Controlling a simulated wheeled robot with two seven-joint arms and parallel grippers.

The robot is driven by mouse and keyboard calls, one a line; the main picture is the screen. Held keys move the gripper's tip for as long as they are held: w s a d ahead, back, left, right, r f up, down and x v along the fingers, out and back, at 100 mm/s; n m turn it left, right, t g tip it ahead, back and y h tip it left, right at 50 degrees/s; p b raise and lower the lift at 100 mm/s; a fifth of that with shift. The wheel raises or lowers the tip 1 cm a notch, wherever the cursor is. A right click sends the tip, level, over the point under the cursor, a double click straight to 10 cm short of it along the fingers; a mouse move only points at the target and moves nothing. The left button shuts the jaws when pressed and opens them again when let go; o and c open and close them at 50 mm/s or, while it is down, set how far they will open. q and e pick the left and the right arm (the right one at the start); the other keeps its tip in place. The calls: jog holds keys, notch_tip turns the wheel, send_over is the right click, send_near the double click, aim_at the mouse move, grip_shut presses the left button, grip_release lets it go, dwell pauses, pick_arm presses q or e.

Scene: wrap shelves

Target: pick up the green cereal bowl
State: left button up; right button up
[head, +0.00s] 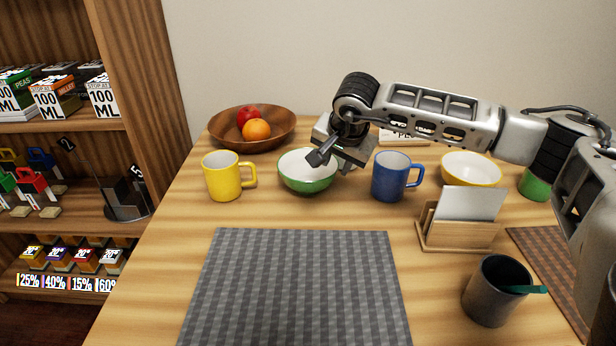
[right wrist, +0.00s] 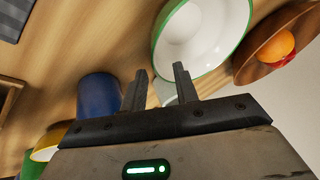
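The green cereal bowl (head: 306,180), white inside with a green outside, stands upright on the wooden table between the yellow mug (head: 223,178) and the blue mug (head: 390,177). It also shows at the top of the right wrist view (right wrist: 205,35). My right gripper (head: 316,157) is over the bowl's right rear rim in the head view. In the right wrist view its two fingers (right wrist: 159,88) stand apart with nothing seen held between them, and the bowl lies just beyond their tips. My left gripper is in neither view.
A wooden fruit bowl (head: 222,128) stands behind at left. A yellow bowl (head: 470,170), a napkin holder (head: 459,236) and a dark cup (head: 488,296) are at right. A grey placemat (head: 300,290) lies bare in front. Shelves (head: 75,125) stand left of the table.

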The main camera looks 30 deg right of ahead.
aim_at(334, 171)
jog(key=x, duration=0.3)
jog(key=shift+a+f, duration=0.1)
jog(key=shift+f, duration=0.25)
jog(key=shift+r, duration=0.1)
grip_shut()
